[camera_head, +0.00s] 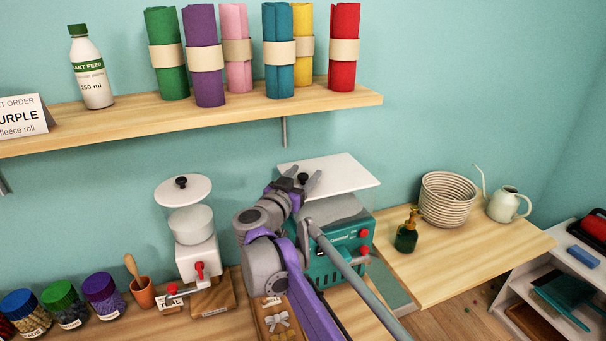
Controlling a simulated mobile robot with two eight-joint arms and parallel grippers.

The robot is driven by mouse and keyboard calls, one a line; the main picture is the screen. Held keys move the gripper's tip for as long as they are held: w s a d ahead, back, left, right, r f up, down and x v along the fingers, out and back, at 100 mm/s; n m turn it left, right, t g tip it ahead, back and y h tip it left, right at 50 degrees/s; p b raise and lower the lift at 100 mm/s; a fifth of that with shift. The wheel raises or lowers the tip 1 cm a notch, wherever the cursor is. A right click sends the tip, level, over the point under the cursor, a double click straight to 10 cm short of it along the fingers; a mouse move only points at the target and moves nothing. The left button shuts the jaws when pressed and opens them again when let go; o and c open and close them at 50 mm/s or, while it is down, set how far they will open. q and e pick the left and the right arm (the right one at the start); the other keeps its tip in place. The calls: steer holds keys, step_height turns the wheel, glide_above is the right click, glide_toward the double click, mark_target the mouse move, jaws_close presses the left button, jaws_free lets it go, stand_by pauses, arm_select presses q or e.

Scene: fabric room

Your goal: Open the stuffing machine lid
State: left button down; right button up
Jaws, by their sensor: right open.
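A teal machine (350,262) with red knobs stands on the bench at the middle. A flat white lid (345,171) with a black knob (303,179) is over its grey upper part. Whether the lid rests on it or sits slightly raised is hard to tell. My right gripper (300,181) is open at the lid's near left edge, its fingers on either side of the knob. Contact with the knob cannot be made out. My purple and grey arm hides the machine's left side. My left gripper is not in view.
A white hopper machine (196,258) with a round knobbed lid (183,190) stands left of my arm. Jars (104,292) and a clay pot (143,292) are farther left. A green bottle (407,233), basket (448,199) and watering can (507,205) stand right. A wall shelf (225,112) holds felt rolls.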

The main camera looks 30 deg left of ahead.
jaws_close()
stand_by(1.4)
